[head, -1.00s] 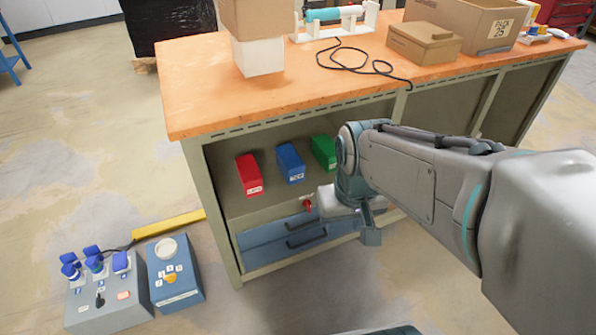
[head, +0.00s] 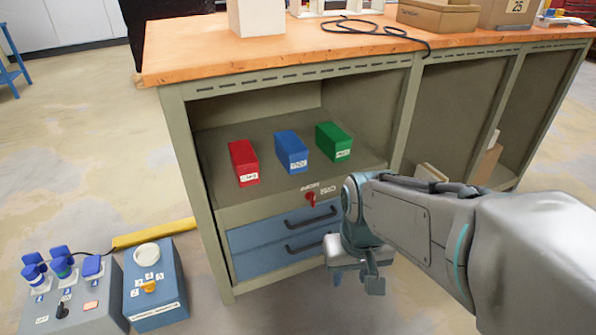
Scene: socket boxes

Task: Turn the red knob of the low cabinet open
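Small labels are printed above and beside the knob. My gripper (head: 372,283) hangs below and to the right of the knob, apart from it, in front of the drawers' right end. Its fingers point downward and are small in view, so I cannot tell how far apart they are. I see nothing held in it.
Red (head: 243,163), blue (head: 291,152) and green (head: 333,141) boxes stand on the shelf above the knob. The orange bench top (head: 215,50) overhangs the shelf. Two control boxes (head: 155,290) (head: 75,300) stand on the floor at left, by a yellow strip (head: 153,233). Floor in front of the drawers is clear.

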